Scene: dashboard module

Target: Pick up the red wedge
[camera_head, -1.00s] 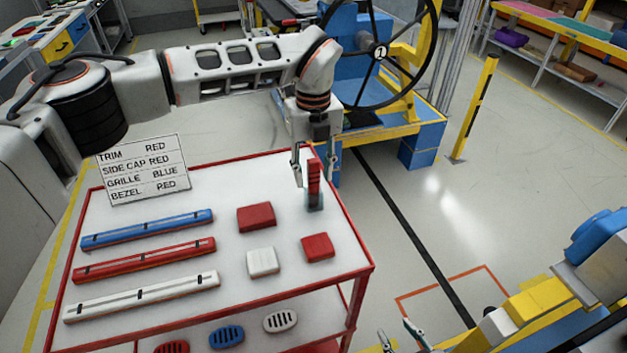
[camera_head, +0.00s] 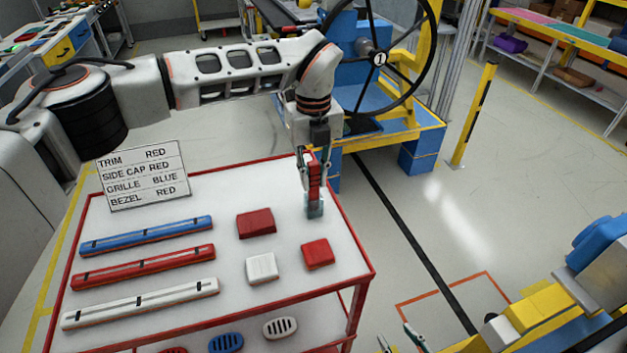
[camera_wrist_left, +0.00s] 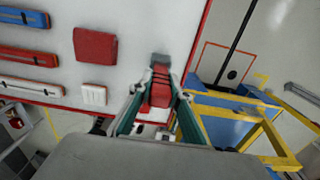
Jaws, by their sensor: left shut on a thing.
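The red wedge (camera_head: 314,182) stands upright in a small grey holder (camera_head: 314,208) near the right edge of the white table top. My left gripper (camera_head: 309,168) points down and is shut on the wedge. In the left wrist view the red wedge (camera_wrist_left: 160,92) lies between the two fingers, with the grey holder (camera_wrist_left: 160,62) at its far end. I cannot tell whether the wedge has lifted from the holder. My right gripper (camera_head: 397,338) is at the bottom edge, empty, with its fingers apart.
The red-rimmed table (camera_head: 200,309) bears blue, red (camera_head: 145,263) and white bars, two red blocks (camera_head: 256,222) and a white block (camera_head: 262,267). A sign (camera_head: 143,176) stands at the back left. A blue-and-yellow wheel stand (camera_head: 420,150) is close behind the left gripper.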

